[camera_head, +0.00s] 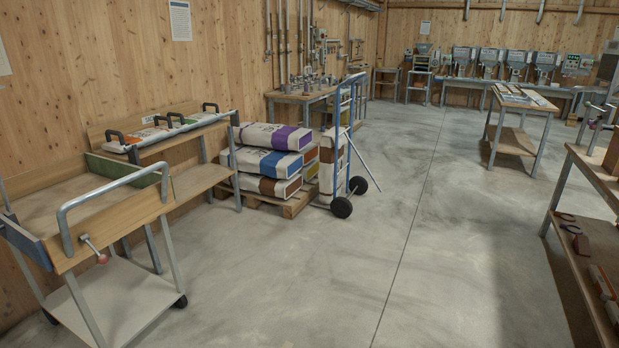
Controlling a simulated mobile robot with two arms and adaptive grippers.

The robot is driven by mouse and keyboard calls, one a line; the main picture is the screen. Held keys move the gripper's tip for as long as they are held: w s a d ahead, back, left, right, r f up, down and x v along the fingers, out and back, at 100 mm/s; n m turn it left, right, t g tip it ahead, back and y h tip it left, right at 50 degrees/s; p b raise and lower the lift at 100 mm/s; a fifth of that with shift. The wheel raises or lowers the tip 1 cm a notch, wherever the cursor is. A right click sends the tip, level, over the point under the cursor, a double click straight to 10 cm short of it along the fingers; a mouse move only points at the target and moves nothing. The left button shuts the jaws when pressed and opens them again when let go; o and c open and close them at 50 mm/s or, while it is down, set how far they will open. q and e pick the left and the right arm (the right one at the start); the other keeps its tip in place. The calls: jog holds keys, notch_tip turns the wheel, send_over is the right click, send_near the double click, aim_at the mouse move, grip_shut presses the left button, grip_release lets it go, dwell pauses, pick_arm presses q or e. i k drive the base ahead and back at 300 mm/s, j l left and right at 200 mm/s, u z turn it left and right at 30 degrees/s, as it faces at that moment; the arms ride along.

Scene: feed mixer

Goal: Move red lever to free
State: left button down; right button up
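A short metal lever with a dull red or pink knob (102,259) sticks out from the front side of the wooden cart (120,232) at lower left. The knob hangs down and to the right of its pivot. Another small handle with a reddish tip (593,124) shows on the bench at the right edge, too small to make out well. I cannot see any marking that reads free. Neither of my grippers is in view.
A blue hand truck (341,209) stands beside sacks (272,137) on a pallet (291,207). A wooden bench (604,179) stands at right, a small table (515,140) farther back. Machines (490,60) line the back wall. The concrete floor (400,260) between is clear.

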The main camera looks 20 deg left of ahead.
aim_at(102, 259)
jog(key=i+j+u, duration=0.1)
jog(key=i+u, duration=0.3)
jog(key=i, duration=0.15)
jog(key=i+u, duration=0.4)
jog(key=i, duration=0.2)
jog(key=i+l+u, duration=0.25)
jog(key=i+u, duration=0.15)
jog(key=i+j+u, duration=0.35)
jog(key=i+j, duration=0.15)
jog(key=i+j+u, duration=0.35)
jog(key=i, duration=0.2)
